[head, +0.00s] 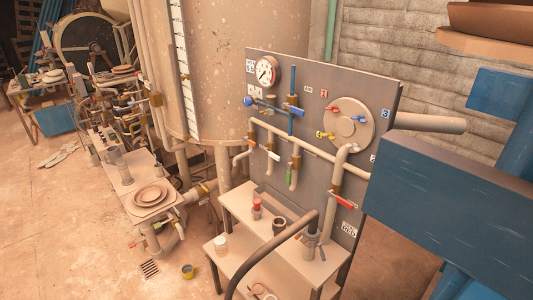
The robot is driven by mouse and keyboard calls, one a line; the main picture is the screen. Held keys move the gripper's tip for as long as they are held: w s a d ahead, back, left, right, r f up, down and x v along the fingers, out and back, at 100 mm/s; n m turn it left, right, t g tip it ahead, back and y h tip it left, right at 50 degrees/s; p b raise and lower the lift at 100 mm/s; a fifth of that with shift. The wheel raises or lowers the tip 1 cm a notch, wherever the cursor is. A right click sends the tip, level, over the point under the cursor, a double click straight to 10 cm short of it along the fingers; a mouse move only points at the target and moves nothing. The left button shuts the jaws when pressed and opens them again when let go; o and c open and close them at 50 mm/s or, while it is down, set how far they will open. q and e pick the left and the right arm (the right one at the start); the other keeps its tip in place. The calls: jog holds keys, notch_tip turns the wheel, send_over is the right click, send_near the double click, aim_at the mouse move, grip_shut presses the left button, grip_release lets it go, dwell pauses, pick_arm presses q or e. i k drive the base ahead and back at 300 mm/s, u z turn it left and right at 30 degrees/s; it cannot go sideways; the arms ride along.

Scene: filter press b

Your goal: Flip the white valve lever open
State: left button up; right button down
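A grey upright panel (310,95) carries beige pipes and valves with coloured levers. A small white lever (274,156) shows on a brass-coloured valve at the panel's lower left, tilted down to the right; it is too small to tell its exact setting. Close by are a green lever (290,175) on the pipe to its right and a red lever (343,201) lower right. Neither of my grippers is in view, so nothing is seen touching the levers.
A pressure gauge (266,71) and a round plate (346,126) with coloured levers sit on the panel. A beige stepped bench (300,262) with a curved dark hose (258,250) stands in front. A large blue beam (450,200) blocks the right side. Floor at left is partly open.

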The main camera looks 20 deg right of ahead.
aim_at(271, 154)
jog(key=u, duration=0.35)
jog(key=i, duration=1.1)
jog(key=z, duration=0.7)
